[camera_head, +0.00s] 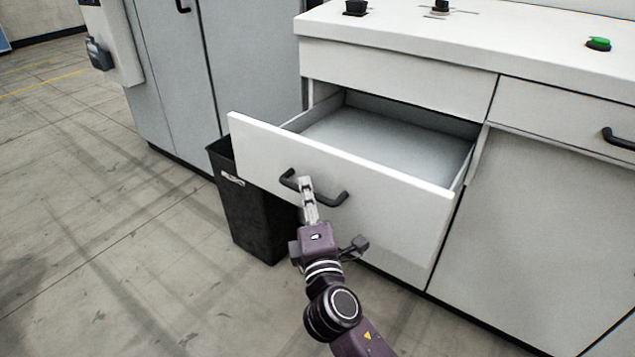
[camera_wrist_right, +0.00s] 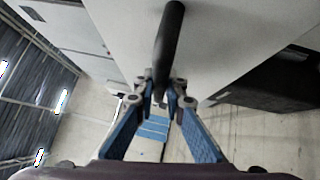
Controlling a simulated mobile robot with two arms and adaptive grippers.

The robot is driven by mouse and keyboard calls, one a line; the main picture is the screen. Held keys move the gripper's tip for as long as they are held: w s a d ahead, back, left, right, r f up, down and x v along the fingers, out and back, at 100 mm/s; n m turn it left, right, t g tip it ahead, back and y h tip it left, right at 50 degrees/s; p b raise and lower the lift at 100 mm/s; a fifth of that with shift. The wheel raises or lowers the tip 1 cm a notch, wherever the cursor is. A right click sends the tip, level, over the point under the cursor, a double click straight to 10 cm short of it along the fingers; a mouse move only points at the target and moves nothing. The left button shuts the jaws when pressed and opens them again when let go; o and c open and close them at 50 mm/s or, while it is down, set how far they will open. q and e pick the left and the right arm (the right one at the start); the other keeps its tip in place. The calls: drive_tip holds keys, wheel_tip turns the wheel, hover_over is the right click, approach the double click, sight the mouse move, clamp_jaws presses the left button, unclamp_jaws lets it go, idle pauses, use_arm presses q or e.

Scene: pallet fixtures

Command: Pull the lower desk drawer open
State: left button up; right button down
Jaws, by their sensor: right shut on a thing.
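The lower desk drawer (camera_head: 350,165) is white and stands pulled out from the desk, with its empty grey inside showing. Its black bar handle (camera_head: 328,197) is on the drawer front. My right gripper (camera_head: 306,187) is at the handle and shut on it. In the right wrist view the handle (camera_wrist_right: 171,45) runs down between the two fingers of the right gripper (camera_wrist_right: 160,88). My left gripper is not in view.
A black waste bin (camera_head: 250,205) stands on the floor just left of the drawer. Grey cabinets (camera_head: 215,65) are behind it. The desk top (camera_head: 460,38) has buttons on it, one green (camera_head: 598,43). The floor (camera_head: 110,220) at the left is clear.

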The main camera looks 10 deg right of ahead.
drive_tip(key=shift+s+a+f, duration=0.1)
drive_tip(key=shift+s+a, duration=0.65)
drive_tip(key=shift+a, duration=0.15)
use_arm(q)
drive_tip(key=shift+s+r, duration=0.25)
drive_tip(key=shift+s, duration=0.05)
use_arm(e)
drive_tip(key=c, duration=2)
unclamp_jaws()
drive_tip(key=shift+o, duration=0.2)
drive_tip(key=shift+s, duration=0.1)
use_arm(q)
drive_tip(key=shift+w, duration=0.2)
use_arm(e)
drive_tip(key=s+f, duration=0.1)
drive_tip(key=s, duration=1)
drive_tip(key=shift+s+a+f, duration=0.25)
drive_tip(key=shift+s+a, duration=0.1)
drive_tip(key=shift+a, duration=0.05)
